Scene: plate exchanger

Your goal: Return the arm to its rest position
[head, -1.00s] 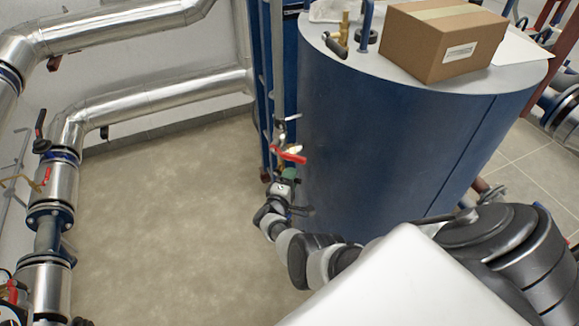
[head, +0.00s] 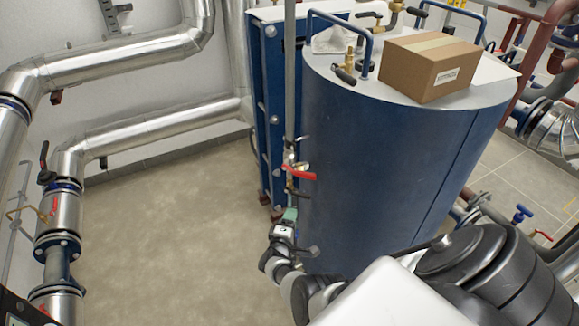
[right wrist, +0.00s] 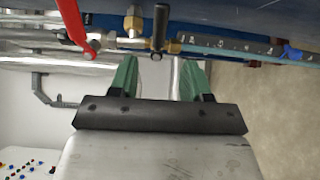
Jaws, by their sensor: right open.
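My right arm reaches up from the bottom of the head view, past the near side of the blue tank. Its gripper (head: 290,215) has green fingers and is just below a valve with a red lever (head: 300,173) on a thin vertical pipe. In the right wrist view the two green fingers are spread apart, and the gripper (right wrist: 158,78) has nothing between them. The red lever (right wrist: 72,22) and a black handle (right wrist: 159,30) show beyond the fingertips, apparently clear of them. My left gripper is in no view.
The blue tank (head: 385,150) stands right beside my right arm, with a cardboard box (head: 430,68) on its top. A blue plate frame (head: 270,115) stands behind the pipe. Silver pipes (head: 150,125) run along the left and back walls. The floor (head: 165,215) between them is clear.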

